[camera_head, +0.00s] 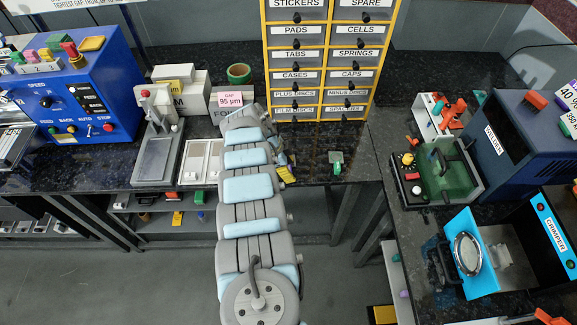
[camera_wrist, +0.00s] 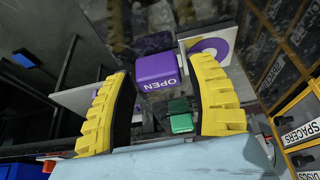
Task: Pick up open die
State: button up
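In the wrist view, a purple block (camera_wrist: 158,69) labelled OPEN lies between and just beyond my two yellow fingertips. Thin dark gaps seem to separate it from the fingers. A pale plate with a purple ring (camera_wrist: 209,48) shows behind the right finger; I cannot tell whether it is joined to the block. My gripper (camera_wrist: 158,72) is open and appears empty. In the head view, my gripper (camera_head: 286,168) is at the front edge of the dark counter, and the purple block is hidden behind my arm.
A green block (camera_wrist: 180,116) is close below the purple one in the wrist view. In the head view, a green-handled piece (camera_head: 337,158) lies on the counter (camera_head: 352,150). A yellow drawer cabinet (camera_head: 318,60) stands behind. A pale two-part tray (camera_head: 200,160) is left of my arm.

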jog(key=c, duration=0.5)
jog(key=shift+r, duration=0.1)
notch_tip(320, 180, up, 4)
jog(key=p, duration=0.4)
jog(key=shift+s+p, duration=0.1)
jog(key=shift+p, duration=0.3)
jog(key=s+r+p, duration=0.1)
jog(key=s+p, duration=0.1)
jog(key=p, duration=0.4)
jog(key=shift+r+p, duration=0.35)
jog(key=shift+r, duration=0.05)
jog(key=s+r+p, duration=0.2)
jog(key=s+p, duration=0.2)
jog(key=p, duration=0.1)
jog(key=s+r+p, duration=0.2)
jog(key=s+p, duration=0.2)
jog(key=p, duration=0.1)
jog(key=s+r+p, duration=0.3)
jog(key=p, duration=0.2)
jog(key=shift+s+a+r+p, duration=0.1)
jog(key=shift+s+a+p, duration=0.1)
jog(key=shift+s+p, duration=0.2)
